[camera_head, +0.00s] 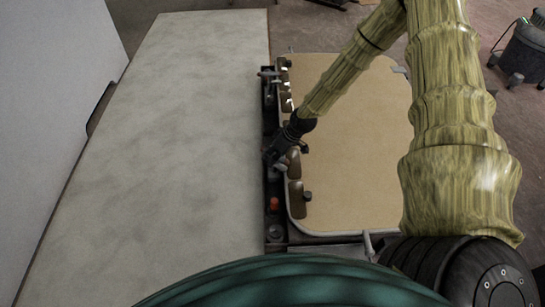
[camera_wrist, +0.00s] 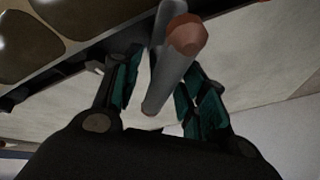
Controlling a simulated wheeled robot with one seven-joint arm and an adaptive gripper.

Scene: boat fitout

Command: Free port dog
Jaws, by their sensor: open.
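The hatch panel (camera_head: 350,140) is tan with a pale rim and lies to the right of a dark frame strip. A grey, rod-like dog handle with a dull orange tip (camera_wrist: 187,36) runs between my gripper's fingers in the wrist view. My gripper (camera_wrist: 163,65) is open, with one teal-padded finger on each side of the handle; contact cannot be told. In the head view my gripper (camera_head: 275,157) is low at the panel's left edge and hides most of what is there. An orange-topped fitting (camera_head: 273,203) stands on the dark strip, nearer me.
Brown pads (camera_head: 296,198) line the panel's left edge. A grey lever-like fitting (camera_head: 269,74) is at the strip's far end. A pale, broad flat surface (camera_head: 180,140) lies clear to the left. A dark wheeled machine (camera_head: 525,50) stands at far right.

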